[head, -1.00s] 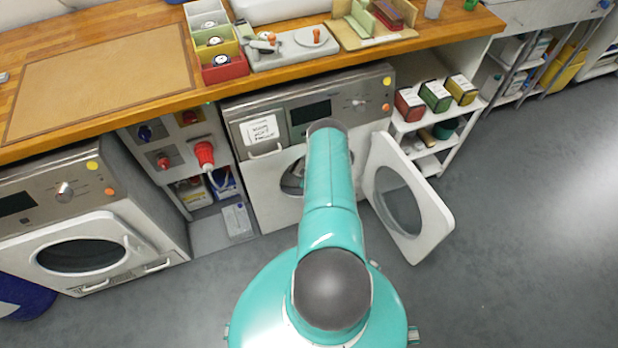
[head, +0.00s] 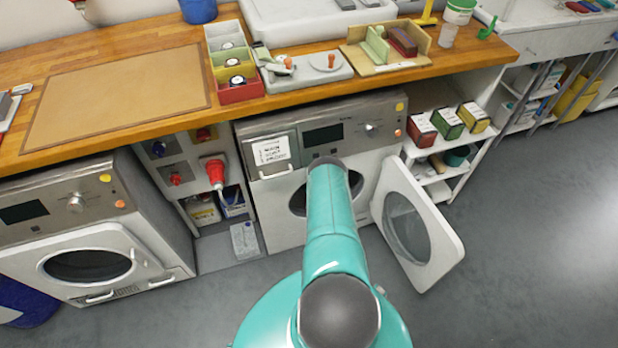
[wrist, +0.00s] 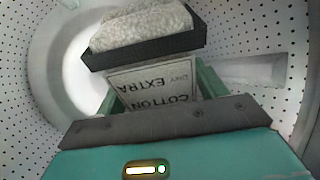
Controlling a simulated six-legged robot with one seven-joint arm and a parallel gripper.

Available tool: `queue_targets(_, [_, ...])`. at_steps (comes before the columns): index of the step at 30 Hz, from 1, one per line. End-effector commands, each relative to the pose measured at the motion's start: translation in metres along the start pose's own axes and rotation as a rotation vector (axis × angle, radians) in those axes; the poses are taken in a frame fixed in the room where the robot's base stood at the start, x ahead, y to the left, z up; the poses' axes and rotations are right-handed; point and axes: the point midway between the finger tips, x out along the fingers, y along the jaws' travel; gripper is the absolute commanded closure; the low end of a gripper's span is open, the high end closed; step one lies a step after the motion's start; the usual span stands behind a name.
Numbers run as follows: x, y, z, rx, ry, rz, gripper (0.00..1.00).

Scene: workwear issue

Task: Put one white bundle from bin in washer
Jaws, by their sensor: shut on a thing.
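The open washer (head: 275,220) stands under the bench right of centre, its round glass door (head: 412,230) swung out to the right. My arm reaches into its opening and hides most of it in the head view. The wrist view shows the perforated drum (wrist: 275,30) inside. There my gripper (wrist: 155,85) is shut on a white textured bundle (wrist: 140,27) with a dark band and a pale label reading "COTTON EXTRA DRY", upside down. The bundle is inside the drum; I cannot tell whether it touches the drum wall. The bin cannot be made out.
A second washer (head: 90,255) with its round door shut stands at left. Between them is a panel with a red plug (head: 216,172). The wooden bench (head: 110,100) overhangs the machines. Shelves with small boxes (head: 447,123) stand right of the open door. The grey floor at right is clear.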

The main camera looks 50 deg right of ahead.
Motion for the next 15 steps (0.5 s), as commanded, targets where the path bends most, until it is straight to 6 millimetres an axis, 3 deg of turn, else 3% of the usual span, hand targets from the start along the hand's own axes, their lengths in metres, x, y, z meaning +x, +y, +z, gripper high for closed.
queue_targets(2, [0.0000,0.0007,-0.0005,0.000,0.001,0.001,0.60])
queue_targets(3, [0.0000,0.0007,-0.0005,0.000,0.001,0.001,0.23])
queue_targets(6, [0.0000,0.0006,-0.0004,0.000,0.001,0.001,0.04])
queue_targets(15, [-0.0006,-0.0004,0.0003,0.000,0.000,-0.001,0.04])
